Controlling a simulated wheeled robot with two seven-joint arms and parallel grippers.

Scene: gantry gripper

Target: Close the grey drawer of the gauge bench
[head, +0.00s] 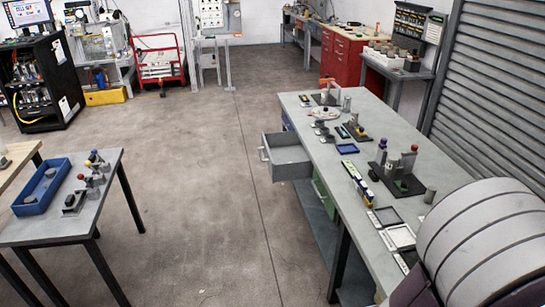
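The gauge bench (331,163) is the long grey-topped table right of centre in the head view. Its grey drawer (289,164) is pulled out from the bench's left side, toward the aisle. A handle (265,148) is on the drawer's left-facing front. The inside of the drawer looks empty. A green drawer front (324,194) sits flush nearer to me, and a blue one (287,123) is beyond the grey one. Neither of my grippers shows in this view.
A second table (85,211) with a blue tray (42,187) stands at the left. The floor (205,200) between the two tables is clear. Gauges and small parts lie on the bench top. A red cabinet (345,58) stands at the back, and a roller shutter (497,85) is at the right.

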